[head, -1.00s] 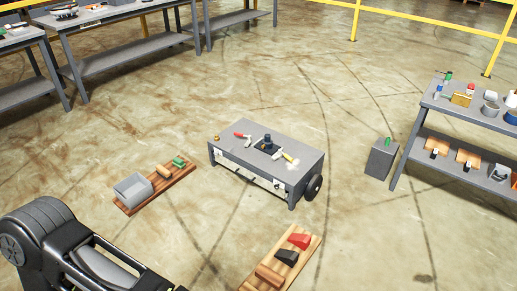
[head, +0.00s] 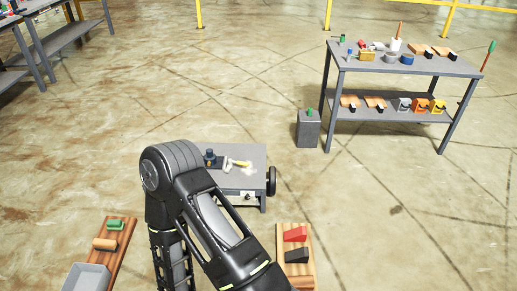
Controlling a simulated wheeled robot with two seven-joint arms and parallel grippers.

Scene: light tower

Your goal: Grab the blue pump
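A small dark blue object (head: 210,158), which looks like the blue pump, stands upright on the low grey cart (head: 256,156) in the middle of the head view. A white and yellow tool (head: 238,164) lies just right of it. My black arm is in front of the cart and hides its left and front parts. Neither gripper is in view, so I cannot see what they hold. A small blue and white item (head: 349,55) and a blue round container (head: 407,59) are on the grey table (head: 450,66) at the back right.
A wooden board (head: 123,250) with a grey bin (head: 88,278) lies at lower left. Another board (head: 299,270) with red and black wedges lies at lower right. Open floor lies behind the cart.

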